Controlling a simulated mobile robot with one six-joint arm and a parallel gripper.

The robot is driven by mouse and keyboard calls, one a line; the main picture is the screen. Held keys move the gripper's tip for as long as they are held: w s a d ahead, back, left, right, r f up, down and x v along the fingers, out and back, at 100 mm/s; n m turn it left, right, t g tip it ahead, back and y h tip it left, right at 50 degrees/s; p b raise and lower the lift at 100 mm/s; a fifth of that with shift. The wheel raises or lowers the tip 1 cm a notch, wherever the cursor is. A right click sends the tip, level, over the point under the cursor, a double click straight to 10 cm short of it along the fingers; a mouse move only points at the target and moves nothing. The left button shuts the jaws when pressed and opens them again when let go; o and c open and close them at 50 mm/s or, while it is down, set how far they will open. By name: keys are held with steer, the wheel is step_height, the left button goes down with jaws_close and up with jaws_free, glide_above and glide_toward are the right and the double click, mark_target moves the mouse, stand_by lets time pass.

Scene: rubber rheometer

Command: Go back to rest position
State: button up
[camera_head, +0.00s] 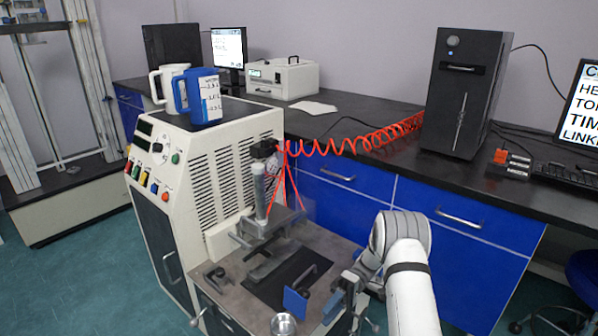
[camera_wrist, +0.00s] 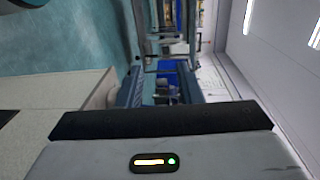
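My gripper (camera_head: 342,294) is at the front right corner of the rheometer's work surface (camera_head: 230,283) in the head view. My white and grey arm reaches it from the lower right. In the wrist view the two blue-grey fingers of my gripper (camera_wrist: 162,88) stand apart, and I see nothing held between them. The rheometer (camera_head: 205,165) is a cream cabinet with a vented side and coloured buttons. A small blue plate (camera_head: 295,303) stands just left of my gripper, by a black handle. I cannot tell whether my gripper touches the bench parts near it.
White and blue mugs (camera_head: 202,97) stand on the rheometer. A red coiled hose (camera_head: 360,139) runs to the black bench (camera_head: 400,115), which holds a black computer tower (camera_head: 465,90). Open teal floor (camera_head: 95,285) lies left.

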steer(key=s+d+r+m+t+h+p, duration=0.15)
steer(key=s+r+t+h+p, duration=0.35)
steer(key=r, duration=0.9)
steer(key=s+r+m+t+h+p, duration=0.1)
steer(key=s+r+m+p, duration=0.2)
steer(key=r+p, duration=0.8)
steer(key=s+d+r+m+t+h+p, duration=0.2)
steer(key=s+r+t+p, duration=0.2)
steer(key=r, duration=0.7)
steer(key=s+d+r+m+t+h+p, duration=0.3)
steer(key=s+r+t+p, duration=0.2)
steer(key=s+r, duration=0.3)
step_height(320, 180, up, 3)
steer(key=shift+s+d+r+t, duration=0.1)
steer(key=shift+s+d+t, duration=0.25)
steer(key=shift+t, duration=0.05)
